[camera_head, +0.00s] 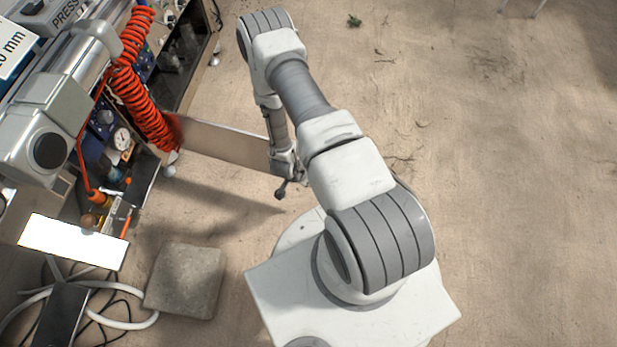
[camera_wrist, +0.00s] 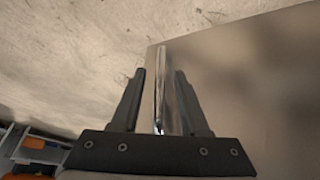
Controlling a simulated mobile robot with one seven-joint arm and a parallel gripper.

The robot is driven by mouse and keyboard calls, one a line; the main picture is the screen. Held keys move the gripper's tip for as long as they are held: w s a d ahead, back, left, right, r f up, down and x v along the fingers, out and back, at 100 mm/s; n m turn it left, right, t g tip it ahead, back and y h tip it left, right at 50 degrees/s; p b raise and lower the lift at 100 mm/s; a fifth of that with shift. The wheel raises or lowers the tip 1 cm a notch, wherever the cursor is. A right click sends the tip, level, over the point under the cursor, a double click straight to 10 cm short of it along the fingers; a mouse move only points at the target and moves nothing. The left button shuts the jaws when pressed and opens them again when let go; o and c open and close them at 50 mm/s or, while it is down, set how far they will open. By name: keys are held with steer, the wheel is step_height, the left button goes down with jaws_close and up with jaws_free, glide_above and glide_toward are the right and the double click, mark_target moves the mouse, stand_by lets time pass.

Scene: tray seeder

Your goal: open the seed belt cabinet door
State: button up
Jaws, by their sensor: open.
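The seed belt cabinet door (camera_head: 228,143) is a flat, pale panel that stands swung out from the machine over the floor. In the wrist view its face (camera_wrist: 270,85) fills the right side. A shiny upright metal strip (camera_wrist: 160,90) runs along the door's near edge. My gripper (camera_wrist: 160,72) is open, with one dark finger on each side of this strip. I cannot tell whether either finger touches it. In the head view my arm reaches down to the door's outer end, and the fingers are small and partly hidden there.
The machine at left holds a coiled red hose (camera_head: 140,95), a gauge (camera_head: 121,139) and several small parts. A square stone slab (camera_head: 185,281) and loose cables (camera_head: 110,315) lie on the floor at lower left.

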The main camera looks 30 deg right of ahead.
steer(key=p+v, duration=0.5)
steer(key=v, duration=1.2)
steer(key=shift+r+p, duration=0.25)
steer(key=shift+p, duration=0.1)
